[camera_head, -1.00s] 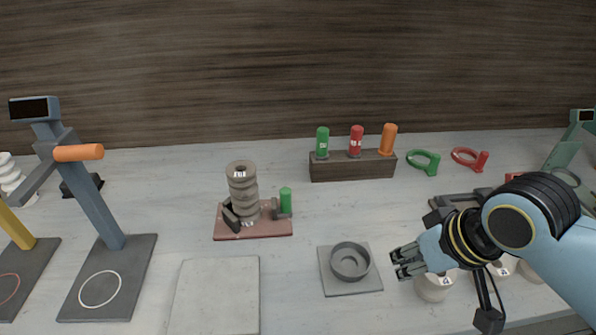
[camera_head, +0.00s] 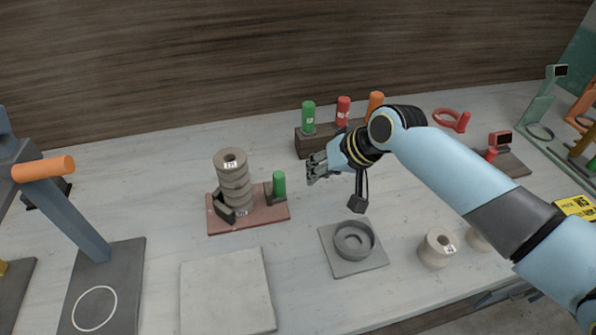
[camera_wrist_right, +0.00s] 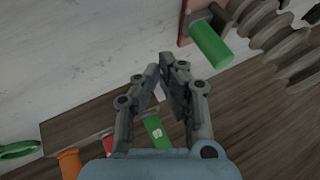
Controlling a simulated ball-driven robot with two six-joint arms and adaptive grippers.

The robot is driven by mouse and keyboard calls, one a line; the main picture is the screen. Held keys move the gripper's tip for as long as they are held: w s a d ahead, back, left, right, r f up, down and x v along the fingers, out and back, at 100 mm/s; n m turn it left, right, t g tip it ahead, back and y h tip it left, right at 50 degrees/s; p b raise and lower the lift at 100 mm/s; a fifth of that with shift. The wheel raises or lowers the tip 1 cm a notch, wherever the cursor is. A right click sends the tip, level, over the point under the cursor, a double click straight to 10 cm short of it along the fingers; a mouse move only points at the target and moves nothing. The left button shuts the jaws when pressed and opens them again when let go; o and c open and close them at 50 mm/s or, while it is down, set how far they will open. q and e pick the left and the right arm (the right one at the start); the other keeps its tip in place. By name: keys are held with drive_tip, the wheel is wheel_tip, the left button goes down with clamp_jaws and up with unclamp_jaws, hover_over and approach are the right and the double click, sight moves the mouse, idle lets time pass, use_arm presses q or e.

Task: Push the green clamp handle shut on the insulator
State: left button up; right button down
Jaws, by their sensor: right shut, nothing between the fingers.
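The green clamp handle (camera_head: 279,184) stands upright at the right side of a reddish base plate (camera_head: 262,216). The ribbed grey-brown insulator (camera_head: 233,178) stands upright on that plate, between a dark jaw on its left and the handle's dark block on its right. My right gripper (camera_head: 312,170) is shut and empty, to the right of the handle and apart from it. In the right wrist view the green handle (camera_wrist_right: 211,44) and part of the insulator (camera_wrist_right: 275,35) show at the top right, beyond the fingertips (camera_wrist_right: 160,70). My left gripper is not in view.
A dark wooden block (camera_head: 310,143) with green, red and orange handles stands behind my right gripper. A grey square with a round holder (camera_head: 353,242) lies in front. A pale slab (camera_head: 227,292) lies front left, and an orange-handled stand (camera_head: 90,222) is at left.

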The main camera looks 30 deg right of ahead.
sight(280, 176)
drive_tip(key=shift+w+a+r+p, duration=0.1)
drive_tip(key=shift+w+a+p, duration=0.15)
drive_tip(key=shift+a, duration=0.35)
drive_tip(key=shift+w+a+r+p, duration=0.1)
drive_tip(key=shift+w+a, duration=0.1)
drive_tip(key=shift+a, duration=0.4)
drive_tip(key=shift+w+a, duration=0.15)
drive_tip(key=shift+a, duration=0.2)
drive_tip(key=shift+w+a+f, duration=0.1)
drive_tip(key=shift+a, duration=0.1)
drive_tip(key=a, duration=0.2)
drive_tip(key=w+a+p, duration=0.1)
drive_tip(key=a, duration=0.1)
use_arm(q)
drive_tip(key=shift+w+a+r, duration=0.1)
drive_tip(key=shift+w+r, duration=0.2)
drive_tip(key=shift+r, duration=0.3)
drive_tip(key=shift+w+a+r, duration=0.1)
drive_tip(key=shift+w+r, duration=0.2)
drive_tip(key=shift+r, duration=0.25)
